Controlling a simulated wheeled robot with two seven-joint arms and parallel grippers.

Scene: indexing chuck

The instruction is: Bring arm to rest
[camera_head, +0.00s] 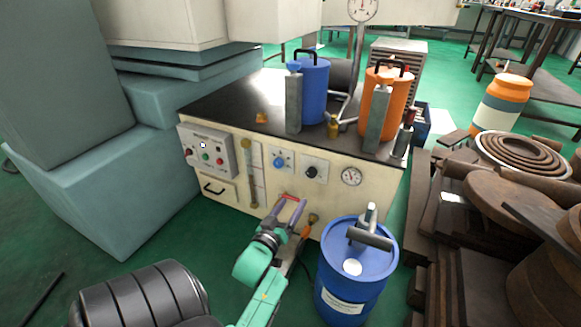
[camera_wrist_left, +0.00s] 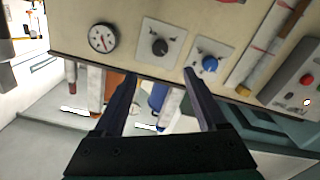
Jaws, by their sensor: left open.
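My left arm, teal with a dark gripper (camera_head: 291,206), reaches up from the bottom middle of the head view. The gripper is open, in front of the lower face of the cream bench cabinet (camera_head: 330,196). Its two dark fingers also show in the left wrist view (camera_wrist_left: 162,84), spread apart with nothing held between them. In that view the cabinet face appears upside down beyond the fingertips, with a black knob (camera_wrist_left: 160,46), a blue knob (camera_wrist_left: 209,64) and a gauge (camera_wrist_left: 103,37). My right gripper is not in view.
A blue drum (camera_head: 340,291) with a metal fitting on top stands close right of my left arm. Rusty metal parts (camera_head: 478,211) crowd the right side. Teal blocks (camera_head: 100,190) stand at left. Blue (camera_head: 314,88) and orange (camera_head: 380,105) canisters stand on the bench. Green floor shows lower left.

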